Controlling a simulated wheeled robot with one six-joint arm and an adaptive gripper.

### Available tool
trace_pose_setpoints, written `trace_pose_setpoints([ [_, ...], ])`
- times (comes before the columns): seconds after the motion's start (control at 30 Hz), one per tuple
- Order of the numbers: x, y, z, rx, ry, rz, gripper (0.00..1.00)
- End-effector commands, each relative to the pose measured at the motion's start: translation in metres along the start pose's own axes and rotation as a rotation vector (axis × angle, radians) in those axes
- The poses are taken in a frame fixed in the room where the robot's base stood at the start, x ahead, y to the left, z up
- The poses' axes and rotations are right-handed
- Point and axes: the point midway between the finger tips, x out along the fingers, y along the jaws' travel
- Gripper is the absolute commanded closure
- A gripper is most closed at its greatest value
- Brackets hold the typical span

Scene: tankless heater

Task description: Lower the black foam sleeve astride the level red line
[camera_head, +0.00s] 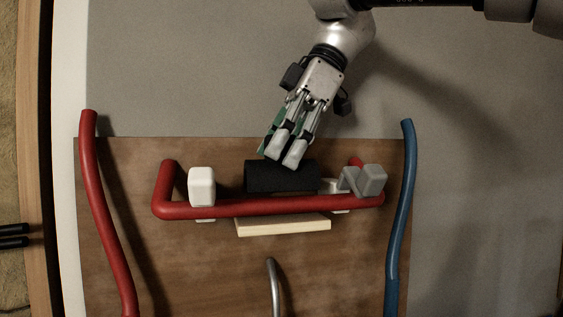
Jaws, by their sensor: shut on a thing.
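The black foam sleeve (281,177) lies level, its length parallel to the level red line (268,208). In the picture it sits just above the line's near run, between a white block and a grey block. Whether it touches the line cannot be told from this view. My gripper (283,158) comes down from above and is shut on the sleeve's upper side near its middle. The fingertips partly hide the sleeve's top edge. The sleeve's underside and any slit are not visible.
A white block (202,186) and a grey block (372,180) sit on the red line. A pale wooden strip (283,226) lies below it. A red pipe (104,215) stands left, a blue pipe (400,220) right, and a grey metal tube (274,285) below on the brown board (200,275).

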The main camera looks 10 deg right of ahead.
Motion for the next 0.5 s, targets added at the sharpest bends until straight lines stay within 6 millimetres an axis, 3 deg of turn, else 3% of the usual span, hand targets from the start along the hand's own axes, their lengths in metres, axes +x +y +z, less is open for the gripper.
trace_pose_setpoints([
  [0.5, 0.0063, -0.0002, 0.0035, 0.0, 0.0, -0.001, 0.84],
])
